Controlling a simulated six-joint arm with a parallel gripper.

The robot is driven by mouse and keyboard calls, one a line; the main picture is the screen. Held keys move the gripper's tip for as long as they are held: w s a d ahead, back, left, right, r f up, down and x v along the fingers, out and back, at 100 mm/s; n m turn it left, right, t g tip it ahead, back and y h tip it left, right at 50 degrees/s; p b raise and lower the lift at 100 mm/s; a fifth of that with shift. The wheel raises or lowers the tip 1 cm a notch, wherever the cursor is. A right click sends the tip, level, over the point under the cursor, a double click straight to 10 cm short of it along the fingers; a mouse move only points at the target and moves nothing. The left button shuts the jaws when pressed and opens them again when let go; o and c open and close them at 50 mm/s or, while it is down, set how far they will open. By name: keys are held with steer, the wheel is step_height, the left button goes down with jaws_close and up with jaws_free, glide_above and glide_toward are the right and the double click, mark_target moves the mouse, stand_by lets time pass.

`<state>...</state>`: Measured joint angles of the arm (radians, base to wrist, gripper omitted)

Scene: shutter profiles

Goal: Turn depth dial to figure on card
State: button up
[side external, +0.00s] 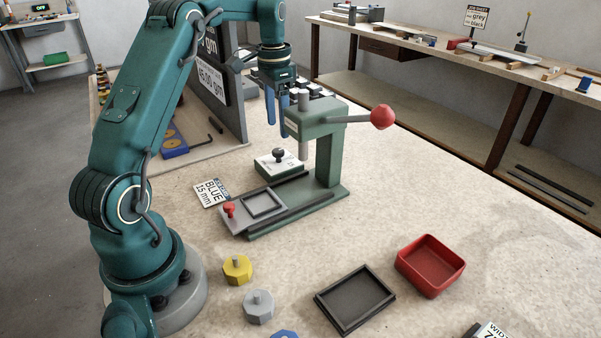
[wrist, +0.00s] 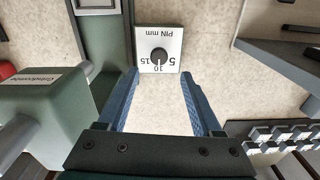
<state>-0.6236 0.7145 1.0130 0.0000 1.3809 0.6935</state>
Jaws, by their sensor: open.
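The depth dial (side external: 279,161) is a black knob on a white-topped block beside the green press. In the wrist view the dial (wrist: 159,56) shows upside-down figures 5, 10 and 15 and "PIN mm"; I cannot tell which figure the knob points to. The card (side external: 211,193) lies left of the press and reads "BLUE" and "15 mm". My gripper (side external: 277,115) has blue fingers pointing down, above and apart from the dial. In the wrist view my gripper (wrist: 160,74) is open and empty, with the dial ahead between its fingertips.
The green press (side external: 328,150) with its red-knobbed lever (side external: 383,117) stands close to the right of my gripper. A grey sliding plate (side external: 256,207) lies at its foot. A red tray (side external: 431,265), black tray (side external: 355,300) and yellow piece (side external: 237,269) lie in front.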

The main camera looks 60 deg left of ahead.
mark_target(278, 150)
steer(key=shift+s+f+m, duration=0.15)
steer(key=shift+f+m, duration=0.25)
steer(key=shift+f, duration=2.8)
jaws_close()
